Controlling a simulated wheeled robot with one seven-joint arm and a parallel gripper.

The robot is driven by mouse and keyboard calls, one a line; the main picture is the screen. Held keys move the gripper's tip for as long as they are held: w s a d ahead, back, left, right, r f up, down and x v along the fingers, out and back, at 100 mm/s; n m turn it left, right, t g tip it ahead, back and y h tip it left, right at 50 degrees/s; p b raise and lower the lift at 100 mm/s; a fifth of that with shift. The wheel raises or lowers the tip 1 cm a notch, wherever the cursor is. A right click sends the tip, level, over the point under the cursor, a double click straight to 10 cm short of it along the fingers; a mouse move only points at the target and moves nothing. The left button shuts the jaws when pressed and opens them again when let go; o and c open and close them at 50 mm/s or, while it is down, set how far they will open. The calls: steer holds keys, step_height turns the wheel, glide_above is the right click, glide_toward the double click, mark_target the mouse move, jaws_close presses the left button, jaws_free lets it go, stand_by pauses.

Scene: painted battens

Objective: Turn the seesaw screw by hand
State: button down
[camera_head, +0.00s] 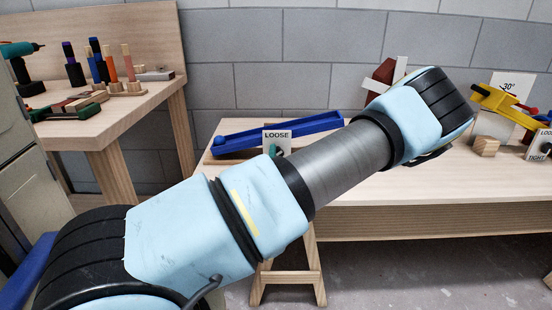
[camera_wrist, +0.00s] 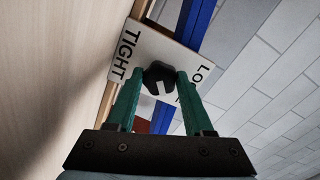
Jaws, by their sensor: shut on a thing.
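The seesaw's blue batten (camera_head: 315,128) lies tilted on the bench, its left end lower, with a blue ball at that end. In the wrist view the blue batten (camera_wrist: 199,30) runs behind a white card (camera_wrist: 140,45) marked TIGHT and partly hidden LO. The card (camera_head: 277,136) reads LOOSE in the head view. The black screw knob (camera_wrist: 158,70) with a white mark sits in front of the card. My gripper (camera_wrist: 160,82) is shut on the knob, one teal finger on each side. In the head view my arm hides the knob and most of my gripper.
A yellow batten (camera_head: 500,103) with a 30° card stands at the right of the bench (camera_head: 400,195), near a wooden block (camera_head: 486,146). A dark red piece (camera_head: 381,82) with white strips stands behind my arm. A side table (camera_head: 110,120) at left holds tools.

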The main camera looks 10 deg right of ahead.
steer(key=shift+n, duration=0.3)
steer(key=shift+c, duration=1.4)
jaws_free()
steer(key=s, duration=0.3)
steer(key=s+a, duration=0.1)
steer(key=s, duration=0.3)
steer(key=s+a+b, duration=0.1)
steer(key=s, duration=0.2)
steer(key=shift+s, duration=0.3)
